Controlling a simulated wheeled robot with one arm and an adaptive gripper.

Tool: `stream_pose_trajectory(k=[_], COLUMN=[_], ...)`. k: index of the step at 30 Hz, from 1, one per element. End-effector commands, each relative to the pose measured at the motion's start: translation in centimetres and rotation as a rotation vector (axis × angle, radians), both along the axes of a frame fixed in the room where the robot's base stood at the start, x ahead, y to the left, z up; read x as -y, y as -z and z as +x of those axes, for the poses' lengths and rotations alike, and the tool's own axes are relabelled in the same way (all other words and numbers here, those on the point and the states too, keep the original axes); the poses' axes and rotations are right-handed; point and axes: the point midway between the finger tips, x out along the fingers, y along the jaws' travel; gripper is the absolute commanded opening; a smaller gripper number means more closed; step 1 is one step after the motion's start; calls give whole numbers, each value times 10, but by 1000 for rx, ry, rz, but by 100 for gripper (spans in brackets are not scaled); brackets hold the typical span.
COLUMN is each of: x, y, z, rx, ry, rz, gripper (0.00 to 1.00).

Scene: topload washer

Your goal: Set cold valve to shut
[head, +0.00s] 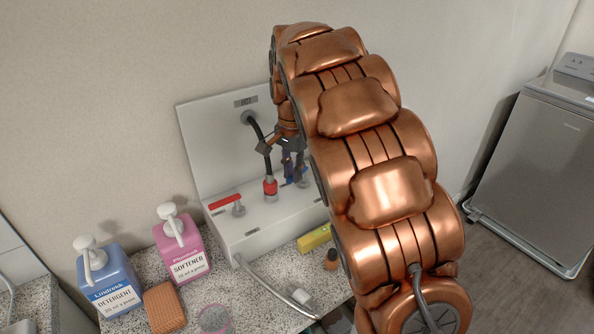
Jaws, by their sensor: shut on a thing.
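The cold valve, with a blue handle (303,178), is on the right part of the white washer box on the wall; my gripper and arm mostly hide it. My gripper (293,170) reaches down in front of the box, and its fingertips are at the blue handle and shut on it. How the handle is turned cannot be made out. The hot valve, with a red lever (226,201), is on the left part of the box, apart from my gripper.
A dark hose with a red collar (270,187) runs close left of my gripper. A blue detergent bottle (108,282), a pink softener bottle (183,250) and a brown sponge (164,307) stand on the speckled counter. A yellow box (314,238) lies below the washer box. A grey washer (535,165) stands at right.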

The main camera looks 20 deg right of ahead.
Motion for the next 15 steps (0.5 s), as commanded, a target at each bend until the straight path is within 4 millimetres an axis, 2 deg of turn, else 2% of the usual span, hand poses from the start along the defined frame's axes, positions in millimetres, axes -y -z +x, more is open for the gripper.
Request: stream_pose_trajectory(k=[6, 15], x=[-3, -4], y=[-1, -1], z=[6, 11], rx=[1, 1], ry=[143, 252], rz=[-1, 0], gripper=[0, 0])
